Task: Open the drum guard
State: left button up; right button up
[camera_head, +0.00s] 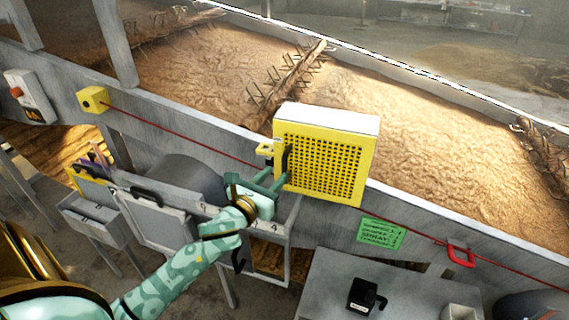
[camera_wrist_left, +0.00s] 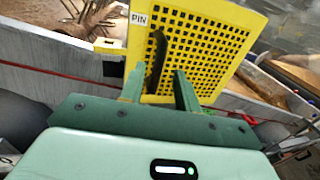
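The drum guard (camera_head: 335,165) is a yellow perforated box with a white top, standing shut on the trough wall. A dark upright handle (camera_head: 286,160) is on its left front edge. In the left wrist view the guard (camera_wrist_left: 205,45) fills the upper middle, with a "PIN" label left of the handle (camera_wrist_left: 157,55). My left gripper (camera_head: 275,177) is open at the handle. In the left wrist view its fingers (camera_wrist_left: 161,72) are apart, with the handle's lower part between them. I cannot tell whether they touch it. My right gripper is not in view.
A yellow tab (camera_head: 265,149) sticks out left of the guard. A red cord (camera_head: 185,135) runs along the wall from a yellow box (camera_head: 93,99) toward a red handle (camera_head: 461,254). A green sign (camera_head: 381,234) hangs below right. A grey table (camera_head: 330,285) stands in front.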

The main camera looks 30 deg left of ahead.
aim_at(283, 167)
pick_arm(q)
jog(key=w, duration=0.6)
jog(key=shift+a, duration=0.15)
grip_shut()
